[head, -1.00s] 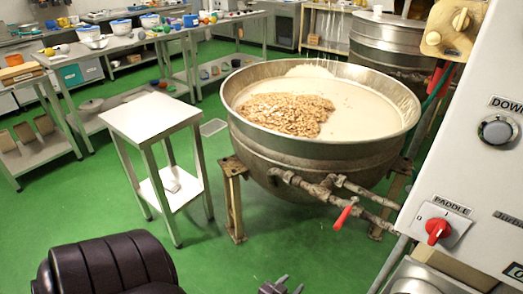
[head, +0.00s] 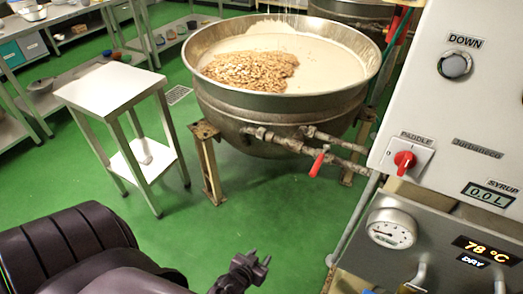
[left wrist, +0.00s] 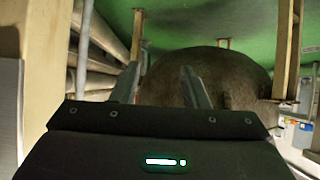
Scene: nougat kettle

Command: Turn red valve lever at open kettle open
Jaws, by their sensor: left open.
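The open kettle (head: 275,113) is a large steel bowl with white mass and a heap of nuts inside. Its red valve lever (head: 319,162) hangs on the pipework at the kettle's lower front, slanting down to the left. My left gripper (head: 250,262) is open and empty, below and left of the lever and well apart from it. In the left wrist view, its two fingers (left wrist: 160,70) stand apart with the dark kettle underside (left wrist: 225,75) beyond them. I cannot make out the lever in that view. My right gripper is not in view.
A small steel table (head: 108,90) stands left of the kettle. A control panel (head: 460,110) with a red paddle switch (head: 404,160) and a gauge (head: 391,229) fills the right side. A second kettle (head: 350,12) stands behind. Green floor (head: 225,220) is clear in front.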

